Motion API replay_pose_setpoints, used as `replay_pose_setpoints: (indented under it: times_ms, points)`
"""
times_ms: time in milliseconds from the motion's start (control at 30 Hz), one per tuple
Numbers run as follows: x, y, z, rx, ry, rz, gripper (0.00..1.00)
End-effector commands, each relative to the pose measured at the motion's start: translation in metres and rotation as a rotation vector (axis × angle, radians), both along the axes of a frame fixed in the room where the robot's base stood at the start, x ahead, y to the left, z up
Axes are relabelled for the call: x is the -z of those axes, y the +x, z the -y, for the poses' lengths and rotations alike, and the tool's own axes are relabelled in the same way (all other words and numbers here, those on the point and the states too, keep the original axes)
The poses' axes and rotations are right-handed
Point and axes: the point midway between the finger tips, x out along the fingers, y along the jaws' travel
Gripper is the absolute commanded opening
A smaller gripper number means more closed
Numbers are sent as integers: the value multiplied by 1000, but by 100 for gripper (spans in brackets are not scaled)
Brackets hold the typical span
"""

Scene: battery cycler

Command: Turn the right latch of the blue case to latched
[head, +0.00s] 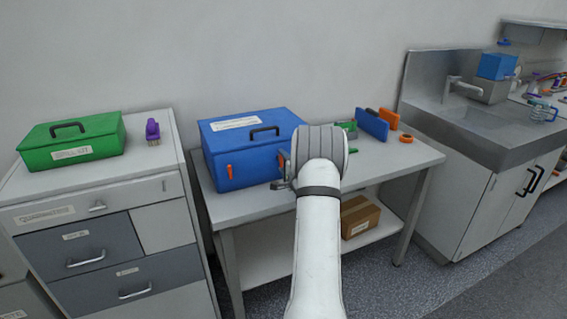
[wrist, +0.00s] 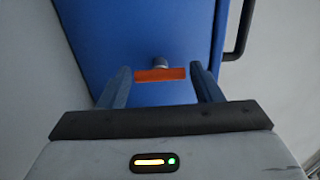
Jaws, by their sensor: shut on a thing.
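The blue case (head: 250,150) stands closed on the table, with a black handle on its lid. Its left latch (head: 229,172) is an orange bar standing upright on the front. The right latch (wrist: 160,75) is an orange bar in the wrist view, lying across the picture between the fingers, with a round grey pivot beside it. My arm and gripper hide most of this latch in the head view. My gripper (wrist: 161,84) is at the case front, shut on the right latch, one finger at each end. It also shows in the head view (head: 284,184), partly hidden by my wrist.
A green case (head: 72,142) and a purple brush (head: 152,131) sit on the drawer cabinet at left. A blue upright object (head: 372,124) and an orange ring (head: 406,138) lie on the table at right. A cardboard box (head: 360,217) is on the lower shelf.

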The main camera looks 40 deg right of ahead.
Motion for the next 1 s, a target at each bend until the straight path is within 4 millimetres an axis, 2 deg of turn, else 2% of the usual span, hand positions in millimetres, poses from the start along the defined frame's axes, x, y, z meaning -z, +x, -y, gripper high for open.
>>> replay_pose_setpoints:
  times_ms: [533, 567, 600, 800, 1000]
  points:
    - [1, 0, 0, 0, 25, 5, 36]
    - [1, 0, 0, 0, 25, 5, 60]
    - [1, 0, 0, 0, 25, 5, 64]
    - [1, 0, 0, 0, 24, 5, 80]
    - [0, 0, 0, 0, 22, 5, 80]
